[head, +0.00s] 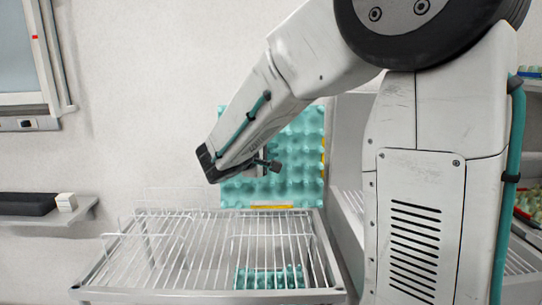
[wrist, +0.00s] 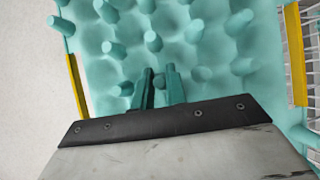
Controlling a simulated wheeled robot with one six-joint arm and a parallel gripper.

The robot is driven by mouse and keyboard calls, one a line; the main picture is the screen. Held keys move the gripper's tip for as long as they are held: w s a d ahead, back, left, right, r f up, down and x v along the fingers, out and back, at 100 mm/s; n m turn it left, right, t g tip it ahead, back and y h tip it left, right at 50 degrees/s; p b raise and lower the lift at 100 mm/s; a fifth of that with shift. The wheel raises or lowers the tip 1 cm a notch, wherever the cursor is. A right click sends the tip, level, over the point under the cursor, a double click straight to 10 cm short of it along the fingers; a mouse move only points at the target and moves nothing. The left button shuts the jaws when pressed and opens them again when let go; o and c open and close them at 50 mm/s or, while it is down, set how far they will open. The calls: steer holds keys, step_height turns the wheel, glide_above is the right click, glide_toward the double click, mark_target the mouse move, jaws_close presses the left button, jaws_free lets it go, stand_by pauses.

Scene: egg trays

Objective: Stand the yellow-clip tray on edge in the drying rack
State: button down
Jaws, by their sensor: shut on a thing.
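The yellow-clip tray (head: 300,165) is a teal egg tray with bumps and yellow clips on its edges. In the head view it hangs upright, broad face towards me, just beyond the far end of the wire drying rack (head: 128,262). A yellow clip (head: 270,207) shows on its low edge. My gripper (head: 270,165) is in front of the tray and shut on it. In the wrist view the tray (wrist: 215,45) fills most of the picture, and the gripper fingers (wrist: 160,88) close on one of its posts. My arm hides the tray's left part.
Another teal piece (head: 268,278) shows below the rack's wires. A shelf (head: 350,205) stands right of the rack, partly behind my arm. A wall shelf (head: 85,215) at left holds a dark box and a small white block. The rack top looks clear.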

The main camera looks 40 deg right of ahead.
steer(key=shift+r, duration=0.95)
step_height(320, 180, down, 18)
steer(key=shift+f, duration=0.25)
stand_by(0.8)
steer(key=c, duration=1.3)
jaws_free()
steer(key=shift+c, duration=0.2)
steer(key=v, duration=0.8)
stand_by(1.0)
